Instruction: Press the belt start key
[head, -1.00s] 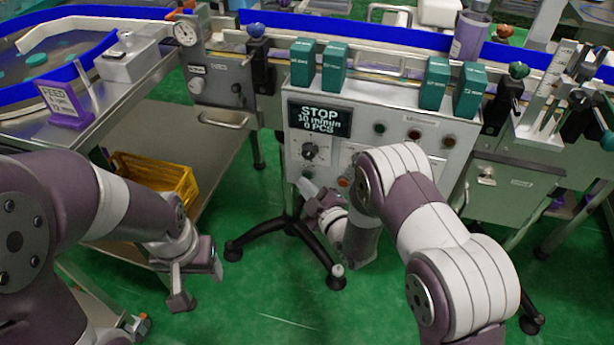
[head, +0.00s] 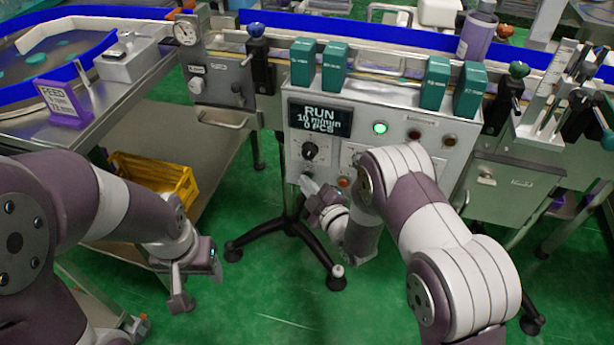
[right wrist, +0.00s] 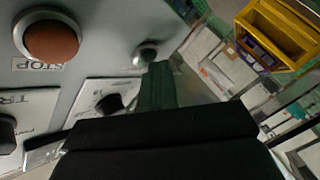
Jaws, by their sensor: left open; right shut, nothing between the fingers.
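The control box (head: 365,135) on the belt's front carries a display (head: 320,118) reading RUN, 10 m/min, 0 PCS. A green lamp (head: 380,128) is lit on it. My right gripper (head: 306,184) is shut and empty at the box's lower left. The right wrist view shows its fingers (right wrist: 158,85) near a small round metal-rimmed key (right wrist: 147,53); I cannot tell whether they touch. The red-brown STOP button (right wrist: 50,38) is left of that key; it also shows in the head view (head: 344,182). My left gripper (head: 196,285) is open and empty, low at the left.
Green cartons (head: 303,64) stand on the box top. A purple cylinder (head: 477,37) is on the belt at the back right. A steel table with a FEED sign (head: 57,99) is at left, above a yellow crate (head: 160,178). Black stand legs (head: 290,228) spread below the box.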

